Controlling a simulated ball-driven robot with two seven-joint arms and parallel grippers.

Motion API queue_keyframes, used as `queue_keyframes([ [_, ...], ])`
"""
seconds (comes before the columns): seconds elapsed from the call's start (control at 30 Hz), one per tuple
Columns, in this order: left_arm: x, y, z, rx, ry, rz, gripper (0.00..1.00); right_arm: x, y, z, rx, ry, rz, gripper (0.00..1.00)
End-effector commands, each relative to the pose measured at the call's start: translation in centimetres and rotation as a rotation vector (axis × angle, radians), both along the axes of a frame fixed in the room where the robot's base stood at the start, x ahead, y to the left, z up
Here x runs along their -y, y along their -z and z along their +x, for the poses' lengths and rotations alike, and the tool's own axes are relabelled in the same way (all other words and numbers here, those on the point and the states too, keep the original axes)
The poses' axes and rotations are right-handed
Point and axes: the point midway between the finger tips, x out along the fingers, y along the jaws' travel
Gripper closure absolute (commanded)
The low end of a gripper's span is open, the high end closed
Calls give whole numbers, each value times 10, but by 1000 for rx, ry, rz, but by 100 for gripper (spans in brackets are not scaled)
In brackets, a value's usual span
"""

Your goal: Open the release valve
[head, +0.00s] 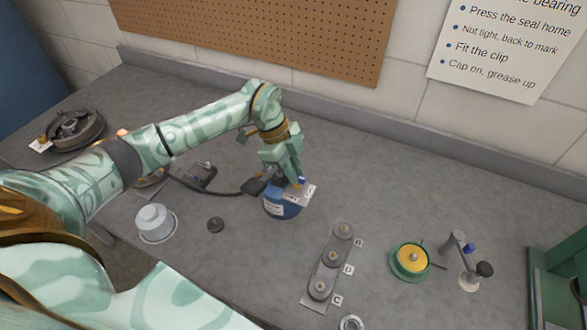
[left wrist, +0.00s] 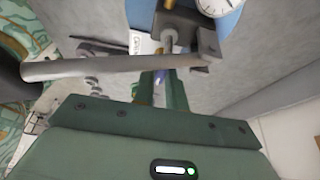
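The blue pump unit (head: 283,208) stands on the grey bench near its middle, with a light plate on top. In the left wrist view, part of its round blue body (left wrist: 228,24) shows with a white dial gauge (left wrist: 216,4), and a long grey bar (left wrist: 110,67) crosses in front. My left gripper (head: 292,180) points down at the top of the pump unit. In the wrist view its green fingers (left wrist: 162,92) are close together, with a small blue piece (left wrist: 159,76) showing between them. Whether they grip it is unclear. I cannot clearly make out the release valve.
A dark hose (head: 205,187) runs left from the pump. A plate with several round parts (head: 331,262), a green and yellow disc (head: 410,258) and a small stand (head: 468,270) lie right. The bench behind the pump is clear.

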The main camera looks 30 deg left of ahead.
Motion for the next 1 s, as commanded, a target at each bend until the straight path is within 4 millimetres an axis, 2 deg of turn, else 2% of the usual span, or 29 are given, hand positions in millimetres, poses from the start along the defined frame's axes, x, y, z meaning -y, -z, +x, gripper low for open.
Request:
queue_keyframes([
  [0.47,0,-2,2,2,76,0,100,0,-3,1,2,-1,0,64],
  [1.0,1,-3,7,4,533,2,100,4,-12,2,4,-3,-4,64],
])
